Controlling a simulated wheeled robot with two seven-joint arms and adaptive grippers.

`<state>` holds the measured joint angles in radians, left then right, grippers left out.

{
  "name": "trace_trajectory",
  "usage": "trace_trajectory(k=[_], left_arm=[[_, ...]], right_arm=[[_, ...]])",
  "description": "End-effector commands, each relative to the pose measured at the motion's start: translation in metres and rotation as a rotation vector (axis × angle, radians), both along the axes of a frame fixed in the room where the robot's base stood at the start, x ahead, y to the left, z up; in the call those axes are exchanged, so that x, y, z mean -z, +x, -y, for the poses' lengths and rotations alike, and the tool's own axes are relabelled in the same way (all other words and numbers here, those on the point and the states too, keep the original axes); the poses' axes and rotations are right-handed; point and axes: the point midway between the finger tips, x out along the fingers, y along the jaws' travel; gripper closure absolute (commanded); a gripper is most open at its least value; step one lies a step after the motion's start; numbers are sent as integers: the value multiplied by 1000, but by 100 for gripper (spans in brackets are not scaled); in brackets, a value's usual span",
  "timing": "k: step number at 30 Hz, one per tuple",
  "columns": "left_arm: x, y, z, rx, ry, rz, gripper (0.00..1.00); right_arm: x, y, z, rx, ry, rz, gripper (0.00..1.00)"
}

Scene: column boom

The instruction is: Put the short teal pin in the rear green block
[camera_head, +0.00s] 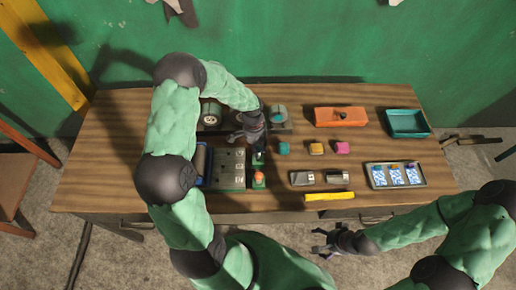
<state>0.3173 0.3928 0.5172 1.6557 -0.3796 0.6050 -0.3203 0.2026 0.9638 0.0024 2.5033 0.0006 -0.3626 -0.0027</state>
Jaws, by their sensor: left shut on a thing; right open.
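My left gripper (258,149) is shut just above the rear green block (258,160), near the middle of the table. The short teal pin in its jaws is mostly hidden by the fingers and hand. I cannot tell whether the pin touches the block. The front green block (258,184) stands just nearer, with an orange piece (259,175) on top. My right gripper (325,244) is open and empty, low in front of the table's front edge.
Teal (283,148), yellow (316,149) and pink (342,147) pieces lie right of the blocks. An orange box (340,117), a teal tray (407,123), a card tray (420,177) and a yellow bar (330,196) lie further right. A grey panel (229,169) is close left.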

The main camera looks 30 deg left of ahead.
Motion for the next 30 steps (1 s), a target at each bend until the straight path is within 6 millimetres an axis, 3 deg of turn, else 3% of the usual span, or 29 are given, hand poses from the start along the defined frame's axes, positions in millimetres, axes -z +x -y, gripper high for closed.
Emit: trace_trajectory(k=[30], left_arm=[[11, 0, 0, 0, 0, 0, 100]], right_arm=[[11, 0, 0, 0, 0, 0, 15]])
